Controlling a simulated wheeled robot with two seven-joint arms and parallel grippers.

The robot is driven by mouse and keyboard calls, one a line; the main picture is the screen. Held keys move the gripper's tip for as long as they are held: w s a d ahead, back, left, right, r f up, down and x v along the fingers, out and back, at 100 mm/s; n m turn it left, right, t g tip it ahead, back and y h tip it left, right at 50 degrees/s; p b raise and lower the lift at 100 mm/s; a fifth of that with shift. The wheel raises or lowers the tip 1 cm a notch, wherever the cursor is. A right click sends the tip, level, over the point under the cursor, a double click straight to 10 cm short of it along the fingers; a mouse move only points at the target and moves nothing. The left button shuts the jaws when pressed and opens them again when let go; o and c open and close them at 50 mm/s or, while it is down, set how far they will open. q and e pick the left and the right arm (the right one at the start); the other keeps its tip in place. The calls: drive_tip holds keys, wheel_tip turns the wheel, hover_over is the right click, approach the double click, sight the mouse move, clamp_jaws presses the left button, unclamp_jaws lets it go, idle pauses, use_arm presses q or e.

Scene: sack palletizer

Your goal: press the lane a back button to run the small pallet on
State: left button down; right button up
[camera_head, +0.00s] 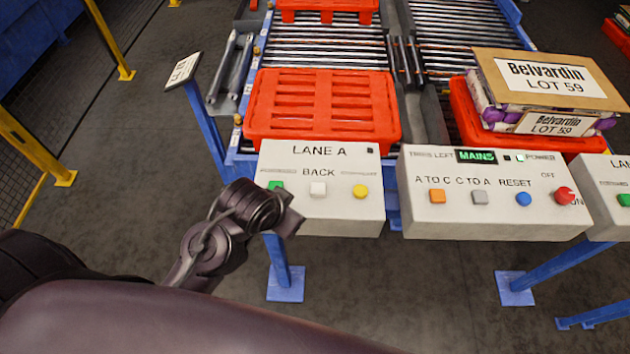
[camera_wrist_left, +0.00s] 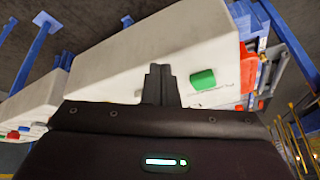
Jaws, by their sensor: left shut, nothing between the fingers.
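The lane A box (camera_head: 335,215) is a white panel with a green button (camera_head: 276,186), a white button (camera_head: 318,189) under the word BACK, and a yellow button (camera_head: 361,191). My left gripper (camera_head: 292,222) is shut and empty at the left front of the box, just below the green button. I cannot tell whether the fingertips touch the box. An empty red pallet (camera_head: 322,108) sits on the rollers behind the box.
A middle box (camera_head: 490,215) stands right of lane A, with orange, grey, blue and red controls and a lit MAINS display. Behind it, a red pallet (camera_head: 468,115) bears sacks and a Belvardin carton (camera_head: 550,78). Another red pallet (camera_head: 325,10) lies farther back. Yellow guard posts stand left.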

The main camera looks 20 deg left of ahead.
use_arm(q)
drive_tip(key=w+d+r+m+t+h, duration=0.5)
drive_tip(key=w+d+r+m, duration=0.45)
drive_tip(key=w+d, duration=0.2)
drive_tip(key=m+g+h, duration=0.3)
drive_tip(key=m+g, duration=0.4)
drive_tip(key=m, duration=0.3)
hover_over(312, 188)
drive_tip(key=shift+r+p, duration=0.35)
drive_tip(key=shift+p, duration=0.05)
wheel_tip(312, 188, down, 8)
drive_tip(key=b, duration=0.7)
drive_tip(key=shift+f, duration=0.4)
